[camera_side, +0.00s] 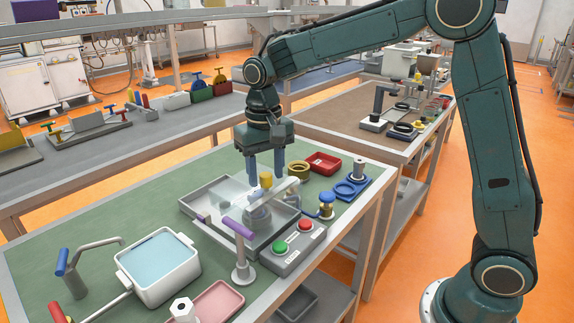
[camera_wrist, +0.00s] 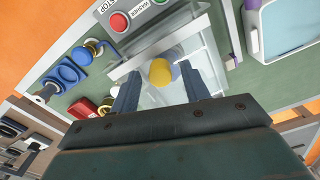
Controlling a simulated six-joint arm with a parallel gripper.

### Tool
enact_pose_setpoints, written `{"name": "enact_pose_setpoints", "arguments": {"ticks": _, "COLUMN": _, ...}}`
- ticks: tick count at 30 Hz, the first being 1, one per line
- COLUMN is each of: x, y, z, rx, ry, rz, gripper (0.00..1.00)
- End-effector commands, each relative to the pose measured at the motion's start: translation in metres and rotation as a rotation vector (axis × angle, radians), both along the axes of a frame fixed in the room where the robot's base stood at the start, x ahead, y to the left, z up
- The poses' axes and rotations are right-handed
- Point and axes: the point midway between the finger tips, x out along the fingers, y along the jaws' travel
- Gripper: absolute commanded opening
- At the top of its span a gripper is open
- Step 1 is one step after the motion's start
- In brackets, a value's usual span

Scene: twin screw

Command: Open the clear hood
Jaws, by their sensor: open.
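The clear hood (camera_side: 228,192) is a see-through cover over a grey tray-like station on the green bench. It looks lowered, and it also shows in the wrist view (camera_wrist: 207,62). A yellow knob-like piece (camera_side: 265,181) stands at the hood, beside a pale bar (camera_side: 284,187). In the wrist view the yellow piece (camera_wrist: 160,72) lies between my two fingers. My gripper (camera_side: 266,172) is open, pointing down over the hood. I see no clear contact, and I cannot tell how far the fingertips are above the hood.
A control box with green and red buttons (camera_side: 293,248) stands in front of the hood. A purple-topped post (camera_side: 240,250) stands close at the front. A water basin (camera_side: 158,266) is at left. A red tray (camera_side: 323,163) and blue holder (camera_side: 346,188) are at right.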

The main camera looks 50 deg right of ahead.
Motion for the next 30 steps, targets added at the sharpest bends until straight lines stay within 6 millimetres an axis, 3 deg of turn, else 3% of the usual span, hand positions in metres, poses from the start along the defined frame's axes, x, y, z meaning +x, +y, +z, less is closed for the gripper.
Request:
{"name": "enact_pose_setpoints", "arguments": {"ticks": 8, "x": 0.0, "y": 0.0, "z": -0.001, "rx": 0.0, "ry": 0.0, "rz": 0.0, "gripper": 0.46}}
{"name": "enact_pose_setpoints", "arguments": {"ticks": 15, "x": 0.0, "y": 0.0, "z": -0.001, "rx": 0.0, "ry": 0.0, "rz": 0.0, "gripper": 0.0}}
{"name": "enact_pose_setpoints", "arguments": {"ticks": 23, "x": 0.003, "y": 0.0, "z": -0.001, "rx": 0.0, "ry": 0.001, "rz": 0.0, "gripper": 0.0}}
{"name": "enact_pose_setpoints", "arguments": {"ticks": 30, "x": 0.025, "y": 0.0, "z": 0.0, "rx": 0.001, "ry": -0.001, "rz": 0.0, "gripper": 0.0}}
